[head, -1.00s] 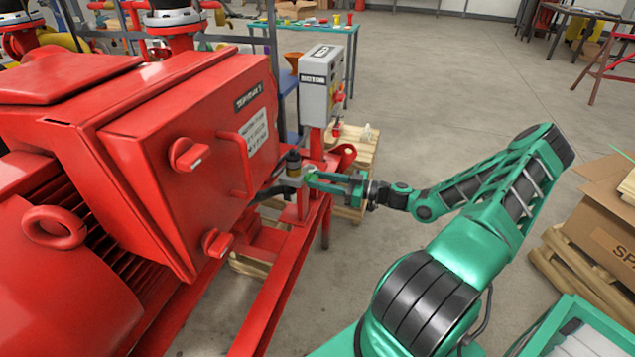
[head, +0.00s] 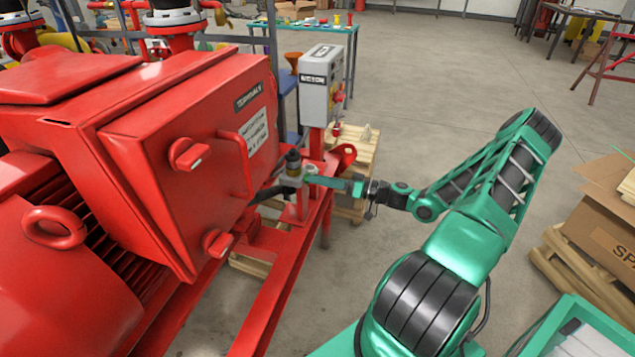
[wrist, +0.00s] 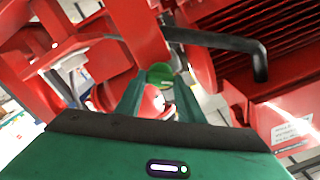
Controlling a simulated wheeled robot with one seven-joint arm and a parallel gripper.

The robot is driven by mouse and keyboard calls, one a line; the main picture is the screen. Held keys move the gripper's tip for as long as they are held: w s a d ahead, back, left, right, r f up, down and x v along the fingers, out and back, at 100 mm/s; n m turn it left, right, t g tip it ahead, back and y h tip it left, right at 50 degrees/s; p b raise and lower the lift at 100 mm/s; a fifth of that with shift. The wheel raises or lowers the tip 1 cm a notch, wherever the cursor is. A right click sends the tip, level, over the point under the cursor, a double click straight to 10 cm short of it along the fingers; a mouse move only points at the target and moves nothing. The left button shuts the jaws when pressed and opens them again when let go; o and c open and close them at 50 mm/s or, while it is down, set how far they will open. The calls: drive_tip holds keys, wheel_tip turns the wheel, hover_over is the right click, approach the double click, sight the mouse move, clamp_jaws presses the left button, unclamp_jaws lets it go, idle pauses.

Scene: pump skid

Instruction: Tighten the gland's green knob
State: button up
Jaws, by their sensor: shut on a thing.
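The gland's green knob (wrist: 160,73) shows between the two fingertips in the wrist view. My gripper (wrist: 158,90) is shut on it, one green finger on each side. In the head view my gripper (head: 314,181) reaches in from the right, at the small gland fitting (head: 293,166) with a dark cap beside the red box. The knob itself is mostly hidden by the fingers there.
The large red terminal box (head: 190,150), with knobs and a handle, stands close left of my gripper. A grey control box (head: 320,80) stands behind it. A black bent pipe (wrist: 225,42) crosses near the fingers in the wrist view.

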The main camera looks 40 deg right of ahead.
drive_tip(key=shift+d+f+m, duration=0.1)
drive_tip(key=shift+f+m, duration=0.05)
drive_tip(key=shift+m, duration=2.7)
drive_tip(key=shift+d+f+m, duration=0.1)
drive_tip(key=shift+m, duration=2.7)
drive_tip(key=shift+d+f+m, duration=0.1)
drive_tip(key=shift+f+m, duration=0.05)
drive_tip(key=shift+m, duration=3)
drive_tip(key=o, duration=1.1)
drive_tip(key=shift+c, duration=0.2)
drive_tip(key=shift+a, duration=0.15)
drive_tip(key=v, duration=1)
drive_tip(key=shift+s+d, duration=0.25)
drive_tip(key=shift+d, duration=0.05)
drive_tip(key=shift+a, duration=0.15)
